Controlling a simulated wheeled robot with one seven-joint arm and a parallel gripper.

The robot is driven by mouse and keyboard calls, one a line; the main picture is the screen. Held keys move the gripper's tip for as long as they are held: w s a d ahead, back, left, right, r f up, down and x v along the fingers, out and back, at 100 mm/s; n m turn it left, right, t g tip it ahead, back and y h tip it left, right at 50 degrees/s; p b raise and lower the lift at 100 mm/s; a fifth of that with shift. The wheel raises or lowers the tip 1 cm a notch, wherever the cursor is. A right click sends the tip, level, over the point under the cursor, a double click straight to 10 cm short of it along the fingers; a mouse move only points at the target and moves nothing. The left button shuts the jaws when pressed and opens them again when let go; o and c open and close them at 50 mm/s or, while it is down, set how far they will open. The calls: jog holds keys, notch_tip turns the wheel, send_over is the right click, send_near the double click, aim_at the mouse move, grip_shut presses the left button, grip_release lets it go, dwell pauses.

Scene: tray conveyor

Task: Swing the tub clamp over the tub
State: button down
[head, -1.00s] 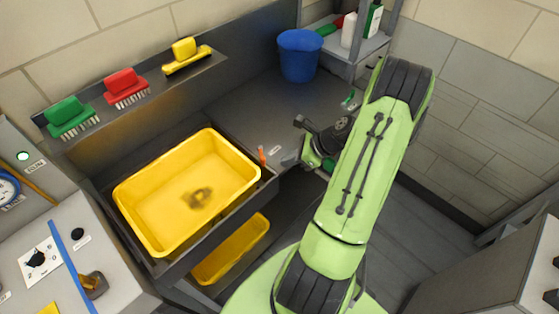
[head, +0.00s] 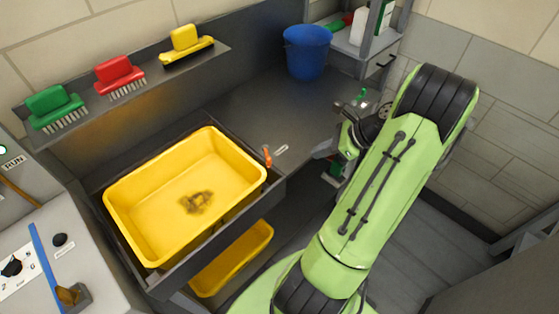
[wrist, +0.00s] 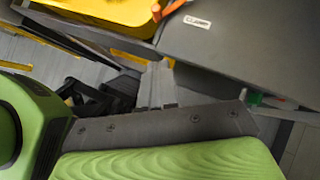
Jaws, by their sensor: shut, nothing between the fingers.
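The yellow tub (head: 185,190) sits in a dark tray frame at the left of the head view, with a dark smudge on its floor. The orange tub clamp (head: 267,156) is at the frame's right corner, beside the tub's rim and clear of its opening. In the wrist view the clamp (wrist: 172,8) shows at the top edge beside the tub (wrist: 120,8), with a white label to its right. My gripper (head: 324,150) is shut and empty, to the right of the clamp and apart from it. My arm partly hides it.
A second yellow tub (head: 232,260) is on a lower level. A blue bucket (head: 306,54) stands on the dark counter (head: 265,105). Several brushes sit on the wall shelf. A control panel (head: 75,240) is at the left. The counter right of the clamp is mostly clear.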

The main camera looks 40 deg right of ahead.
jog(key=b+x, duration=0.1)
jog(key=x, duration=0.3)
jog(key=w+r+b+x, duration=0.1)
jog(key=x, duration=0.3)
jog(key=w+a+r+b+x, duration=0.1)
jog(key=x, duration=0.4)
jog(key=shift+r, duration=0.1)
jog(key=shift+a, duration=0.2)
